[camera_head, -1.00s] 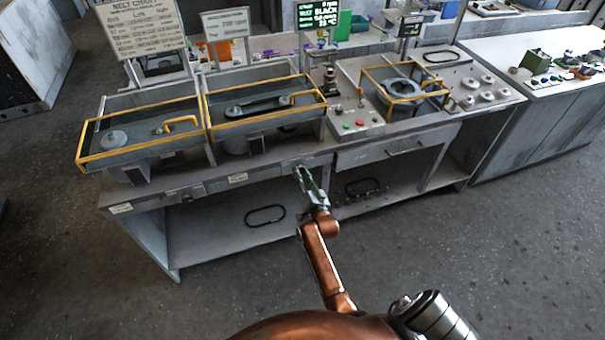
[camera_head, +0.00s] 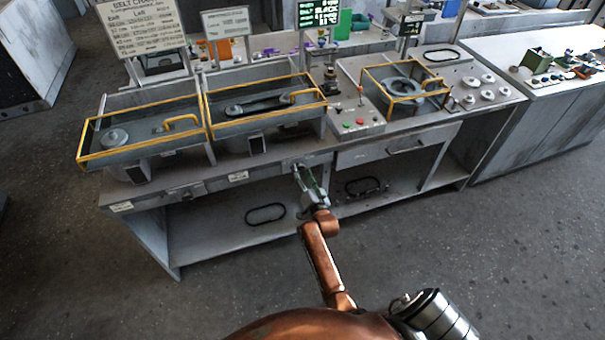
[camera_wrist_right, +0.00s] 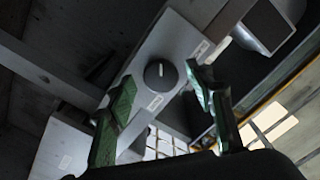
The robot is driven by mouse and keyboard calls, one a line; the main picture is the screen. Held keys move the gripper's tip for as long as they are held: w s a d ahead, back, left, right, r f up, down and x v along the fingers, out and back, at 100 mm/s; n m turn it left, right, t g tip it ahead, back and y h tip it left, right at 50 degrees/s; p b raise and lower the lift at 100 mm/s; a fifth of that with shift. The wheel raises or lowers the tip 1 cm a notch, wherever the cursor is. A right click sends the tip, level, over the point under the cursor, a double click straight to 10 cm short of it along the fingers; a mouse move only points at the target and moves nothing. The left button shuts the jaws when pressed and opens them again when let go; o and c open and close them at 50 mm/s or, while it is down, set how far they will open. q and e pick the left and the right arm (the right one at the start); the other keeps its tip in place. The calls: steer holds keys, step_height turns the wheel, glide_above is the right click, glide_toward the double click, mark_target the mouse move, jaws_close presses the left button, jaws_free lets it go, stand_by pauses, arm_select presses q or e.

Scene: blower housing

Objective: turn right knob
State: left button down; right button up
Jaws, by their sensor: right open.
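The right knob (camera_wrist_right: 160,73) is a dark round dial with a pale pointer line, set on a light grey panel in the right wrist view. In the head view the gripper largely covers the spot where it sits on the bench front. My right gripper (camera_head: 299,172) is at the bench's front face, under the second yellow-framed housing. In the right wrist view my right gripper (camera_wrist_right: 163,92) is open, its green-padded fingers apart on either side of the knob's line. The knob shows between them, and I cannot tell whether they touch it. My left gripper is out of view.
Two yellow-framed housings (camera_head: 205,137) stand on the bench above. A drawer (camera_head: 390,148) is right of the gripper. Black belts lie on the lower shelf (camera_head: 215,220). A control panel with buttons (camera_head: 361,121) is on top. The floor in front is clear.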

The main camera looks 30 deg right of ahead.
steer(key=v, duration=0.7)
steer(key=shift+s, duration=0.25)
stand_by(0.3)
steer(key=s+a+f+n+g+y, duration=0.15)
steer(key=s+f, duration=0.25)
steer(key=f, duration=0.6)
steer(key=s+a+f+n+g+y, duration=0.1)
steer(key=s+a+f+n+g, duration=0.2)
steer(key=f, duration=0.7)
steer(key=s+a+f+n+g+y, duration=0.1)
steer(key=s+a+f+g, duration=0.1)
steer(key=s+f, duration=0.6)
steer(key=s+a+f+n+g, duration=0.3)
steer(key=s+f+g, duration=0.1)
steer(key=s+f, duration=1.25)
steer(key=s+d+f+n+g, duration=0.1)
steer(key=s+f+g, duration=0.2)
steer(key=s, duration=1.1)
steer(key=s+f+n+g, duration=0.2)
steer(key=s+f, duration=0.5)
steer(key=s, duration=0.8)
steer(key=shift+d+g+y, duration=0.35)
steer(key=shift+g, duration=0.3)
